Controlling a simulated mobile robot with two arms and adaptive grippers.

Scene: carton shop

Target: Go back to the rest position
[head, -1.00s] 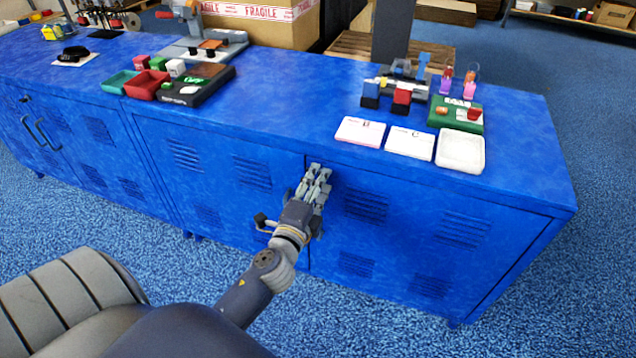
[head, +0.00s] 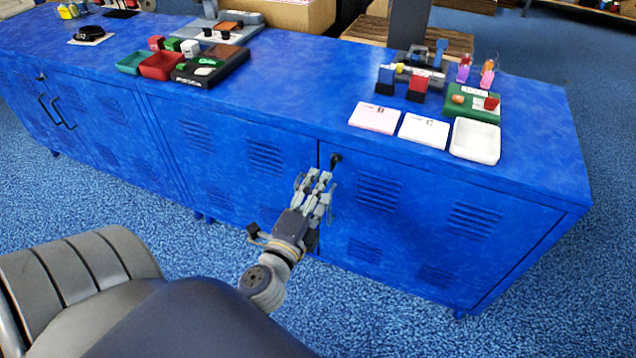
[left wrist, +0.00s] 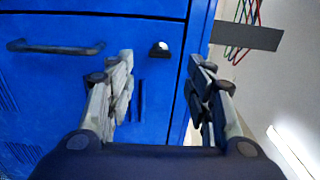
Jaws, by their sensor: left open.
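My left gripper (head: 318,178) is in front of the blue cabinet (head: 480,210), below its top edge and near the gap between two doors. Its fingers are spread and nothing is between them. In the left wrist view, the open fingers (left wrist: 160,68) frame a blue cabinet front with a small lock (left wrist: 160,49). A dark bar handle (left wrist: 55,47) is to the left of the fingers. The fingers seem clear of both. A dark lock or knob (head: 335,159) also shows just above the fingers in the head view. My right gripper is in neither view.
The cabinet top holds a white tray (head: 475,141), white cards (head: 423,131), a green block holder (head: 465,104), red and green bins (head: 161,66) and a black tray (head: 212,66). A carton (head: 295,14) stands behind. Blue carpet (head: 400,325) in front is open.

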